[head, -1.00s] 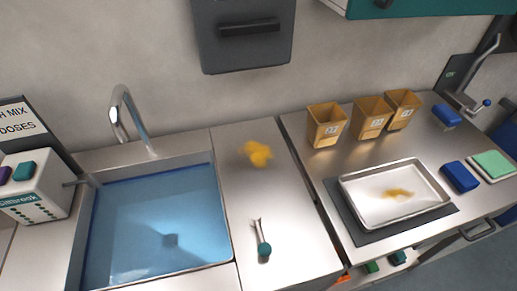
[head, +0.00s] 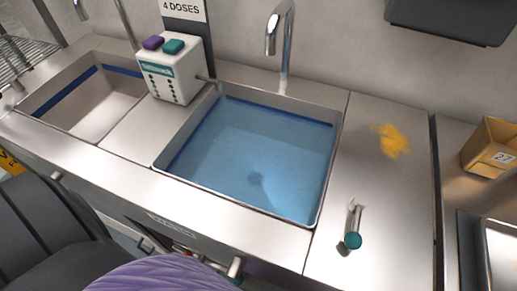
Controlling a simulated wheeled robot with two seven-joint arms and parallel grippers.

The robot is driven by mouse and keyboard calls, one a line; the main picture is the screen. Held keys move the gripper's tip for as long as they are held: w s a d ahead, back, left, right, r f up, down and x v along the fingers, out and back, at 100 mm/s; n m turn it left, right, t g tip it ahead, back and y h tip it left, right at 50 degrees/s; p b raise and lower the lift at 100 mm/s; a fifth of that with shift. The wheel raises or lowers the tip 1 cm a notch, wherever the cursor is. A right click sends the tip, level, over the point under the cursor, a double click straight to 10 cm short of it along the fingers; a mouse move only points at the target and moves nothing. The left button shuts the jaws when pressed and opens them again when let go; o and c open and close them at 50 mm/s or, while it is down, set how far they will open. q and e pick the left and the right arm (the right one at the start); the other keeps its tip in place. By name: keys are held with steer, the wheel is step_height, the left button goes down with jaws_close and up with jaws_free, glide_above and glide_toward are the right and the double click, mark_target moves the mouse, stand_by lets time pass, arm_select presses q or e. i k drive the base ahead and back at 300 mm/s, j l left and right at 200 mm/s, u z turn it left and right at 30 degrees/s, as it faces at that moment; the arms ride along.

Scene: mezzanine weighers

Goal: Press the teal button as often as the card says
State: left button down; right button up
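The teal button (head: 174,46) sits on top of a white dispenser box (head: 176,78) between the two sinks. A purple button (head: 153,42) is beside it on the left. The card (head: 184,9) stands behind the box. Its lower line reads "4 DOSES"; the top of the card is cut off by the picture edge. A thin spout (head: 207,80) runs from the box's right side to the rim of the water-filled sink. Neither of my grippers shows in the head view.
A sink with blue water (head: 250,150) and a tall tap (head: 280,40) is right of the box; another sink (head: 85,105) is left. A teal-ended tool (head: 353,238) and a yellow spill (head: 391,140) lie on the right counter. A dark chair (head: 50,220) and purple shape (head: 160,276) are in front.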

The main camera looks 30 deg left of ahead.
mark_target(173, 46)
steer(key=u, duration=1.65)
